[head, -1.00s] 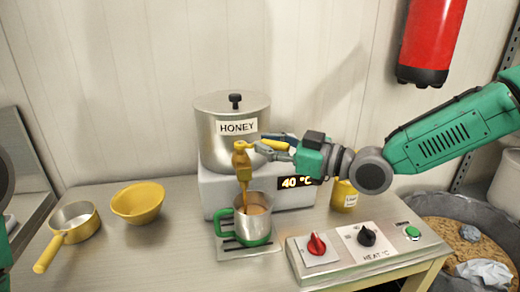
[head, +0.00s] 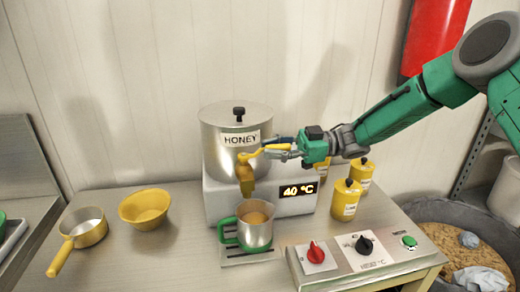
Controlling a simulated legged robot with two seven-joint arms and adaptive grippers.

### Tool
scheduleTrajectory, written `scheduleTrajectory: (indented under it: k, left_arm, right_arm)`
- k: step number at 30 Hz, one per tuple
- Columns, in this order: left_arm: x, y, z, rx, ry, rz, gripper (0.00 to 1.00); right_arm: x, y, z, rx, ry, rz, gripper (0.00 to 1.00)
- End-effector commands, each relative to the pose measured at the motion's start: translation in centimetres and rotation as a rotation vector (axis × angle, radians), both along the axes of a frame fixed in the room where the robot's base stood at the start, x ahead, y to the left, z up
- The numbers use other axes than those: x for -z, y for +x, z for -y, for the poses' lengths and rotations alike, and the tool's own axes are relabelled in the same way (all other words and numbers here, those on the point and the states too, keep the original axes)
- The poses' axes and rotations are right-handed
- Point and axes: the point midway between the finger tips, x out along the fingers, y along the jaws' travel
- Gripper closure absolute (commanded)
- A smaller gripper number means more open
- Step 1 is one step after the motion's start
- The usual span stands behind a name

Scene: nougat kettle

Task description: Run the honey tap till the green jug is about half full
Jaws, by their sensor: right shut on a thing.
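The steel honey pot (head: 228,150), labelled HONEY, stands on a white heater base with a yellow tap (head: 245,178) at its front. My right gripper (head: 282,150) is shut on the tap's yellow lever (head: 266,151). The green jug (head: 256,234), steel with a green handle and green base, stands upright on a slotted drip tray (head: 232,254) below the tap. Brown honey (head: 255,216) shows inside it, below the rim; its exact depth is hard to tell. No stream shows between tap and jug. My left gripper is out of view.
A yellow bowl (head: 145,206) and a yellow-handled pan (head: 84,226) stand at left. A control panel (head: 342,280) with red and black knobs and a green button is at front right. Yellow jars (head: 346,200) stand behind it. The display reads 40 °C.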

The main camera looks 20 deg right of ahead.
Motion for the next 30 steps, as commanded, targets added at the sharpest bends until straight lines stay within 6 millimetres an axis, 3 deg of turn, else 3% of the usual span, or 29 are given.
scheduleTrajectory:
  k: [16,18,19,30]
  left_arm:
    - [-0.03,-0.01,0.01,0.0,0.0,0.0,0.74]
    - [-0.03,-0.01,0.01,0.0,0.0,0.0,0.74]
    - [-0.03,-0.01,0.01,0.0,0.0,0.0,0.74]
    - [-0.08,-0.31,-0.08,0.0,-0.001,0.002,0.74]
  right_arm:
    - [0.16,0.11,0.79,-0.01,-0.004,0.0,1.0]
    - [0.15,0.12,0.79,-0.011,-0.003,0.0,0.66]
    - [0.14,0.11,0.77,-0.011,-0.003,0.0,0.62]
    - [-0.06,-0.1,0.58,-0.016,-0.005,0.002,0.62]
